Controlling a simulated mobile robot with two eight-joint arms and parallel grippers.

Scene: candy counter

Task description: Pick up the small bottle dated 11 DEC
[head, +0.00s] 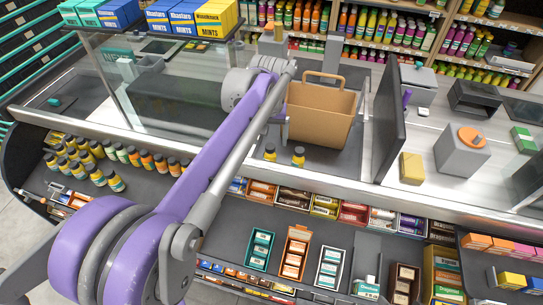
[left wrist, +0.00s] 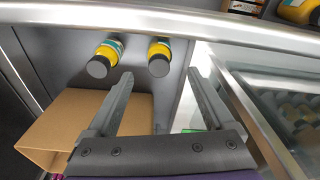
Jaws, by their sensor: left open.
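Two small yellow bottles with dark caps stand on the grey counter in the head view, a left one (head: 270,152) and a right one (head: 298,157). In the left wrist view they show as one bottle at the left (left wrist: 107,50) and one nearer the middle (left wrist: 160,50), seen from above with teal label parts. No date is readable on either. My left gripper (left wrist: 160,76) is open and empty, its fingers pointing toward the bottles; the middle bottle lies between the finger lines, just beyond the tips. In the head view my arm mostly hides this gripper. My right gripper is not seen.
A tan paper bag (head: 320,112) stands close behind the bottles and beside my gripper, also at left in the wrist view (left wrist: 75,125). A dark upright panel (head: 389,118) stands to the right. Several more small bottles (head: 97,151) stand at the left.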

